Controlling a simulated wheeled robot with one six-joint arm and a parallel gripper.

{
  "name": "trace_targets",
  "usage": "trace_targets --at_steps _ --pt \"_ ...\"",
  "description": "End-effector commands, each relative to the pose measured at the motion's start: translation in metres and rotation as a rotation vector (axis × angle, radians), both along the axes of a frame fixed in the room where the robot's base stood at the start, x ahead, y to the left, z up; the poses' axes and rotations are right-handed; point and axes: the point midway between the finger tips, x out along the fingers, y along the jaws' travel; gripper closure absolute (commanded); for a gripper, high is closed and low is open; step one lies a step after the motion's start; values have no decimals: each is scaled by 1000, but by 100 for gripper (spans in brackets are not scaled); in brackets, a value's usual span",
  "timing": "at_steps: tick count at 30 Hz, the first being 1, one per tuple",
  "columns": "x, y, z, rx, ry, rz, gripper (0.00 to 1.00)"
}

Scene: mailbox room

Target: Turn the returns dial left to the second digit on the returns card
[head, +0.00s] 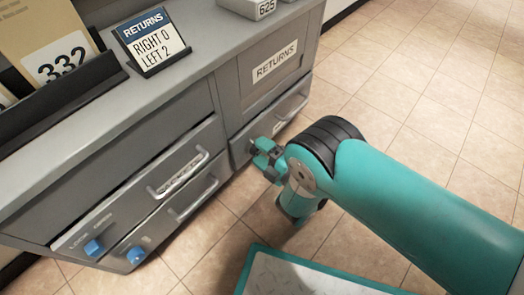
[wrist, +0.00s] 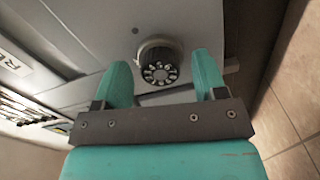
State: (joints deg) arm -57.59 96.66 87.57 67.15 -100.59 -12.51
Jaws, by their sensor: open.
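The returns card (head: 152,42) stands on the cabinet top in the head view and reads "RIGHT 0" and "LEFT 2". The returns dial (wrist: 160,73) is a round dark knob with pale digits on the grey cabinet front in the wrist view. Its digits are too small to read surely. My gripper (wrist: 163,62) is open, one teal finger on each side of the dial, with a gap showing on both sides. In the head view my gripper (head: 266,158) is at the cabinet front below the "RETURNS" label (head: 275,61), and it hides the dial.
Drawers with bar handles (head: 178,174) and blue knobs (head: 94,247) are to the left. A black holder (head: 75,92) with a "332" envelope (head: 58,62) and a "625" box (head: 262,6) are on top. A teal-edged panel (head: 285,275) is low in front. Tiled floor lies right.

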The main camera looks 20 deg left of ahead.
Motion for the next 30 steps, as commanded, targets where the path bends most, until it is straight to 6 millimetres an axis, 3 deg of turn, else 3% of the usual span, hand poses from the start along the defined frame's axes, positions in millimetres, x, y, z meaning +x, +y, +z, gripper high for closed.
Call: trace_targets --at_steps 8,14,18,30 --pt "-1 -1 1 0 0 2 35" --pt "-5 -13 6 -3 3 3 35" --pt "-12 -30 10 -1 3 -2 35" --pt "-47 -113 9 -2 1 -2 35"
